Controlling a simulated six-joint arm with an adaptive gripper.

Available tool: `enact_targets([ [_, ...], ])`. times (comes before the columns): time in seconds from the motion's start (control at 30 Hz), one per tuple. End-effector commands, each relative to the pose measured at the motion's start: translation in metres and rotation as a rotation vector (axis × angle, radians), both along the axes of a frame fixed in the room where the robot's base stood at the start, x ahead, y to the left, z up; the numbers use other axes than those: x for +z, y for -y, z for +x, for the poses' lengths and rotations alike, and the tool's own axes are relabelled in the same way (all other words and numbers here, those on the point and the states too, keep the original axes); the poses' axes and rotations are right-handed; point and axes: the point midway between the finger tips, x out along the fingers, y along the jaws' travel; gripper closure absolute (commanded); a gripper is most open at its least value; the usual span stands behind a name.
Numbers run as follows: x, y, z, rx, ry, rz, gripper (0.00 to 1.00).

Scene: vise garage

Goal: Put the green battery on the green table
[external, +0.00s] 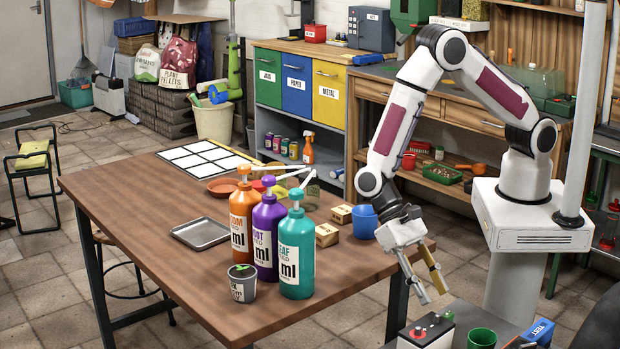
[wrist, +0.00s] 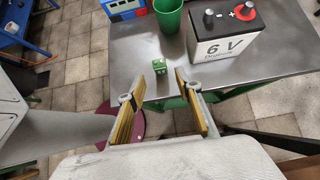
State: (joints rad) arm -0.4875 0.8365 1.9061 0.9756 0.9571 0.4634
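In the external view my gripper (external: 432,290) points down beside the wooden table, above the grey-topped table.
A green cup (wrist: 168,15) and a blue box (wrist: 122,8) stand near the large battery. The wooden table (external: 180,265) holds orange, purple and teal bottles (external: 297,250), a blue cup (external: 365,221) and small boxes. Coloured cabinets (external: 298,85) stand behind.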

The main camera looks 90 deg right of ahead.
Motion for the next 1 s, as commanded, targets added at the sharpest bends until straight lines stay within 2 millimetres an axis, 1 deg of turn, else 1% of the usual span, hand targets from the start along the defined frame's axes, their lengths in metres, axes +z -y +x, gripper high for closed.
enact_targets([
  [0.17,0.013,0.006,0.005,0.013,0.032,0.009,0.66],
  [0.37,0.045,0.024,0.015,0.055,0.113,0.024,0.66],
  [0.63,0.096,0.06,0.026,0.127,0.258,0.036,0.66],
  [1.0,0.157,0.114,0.029,0.228,0.459,0.022,0.66],
])
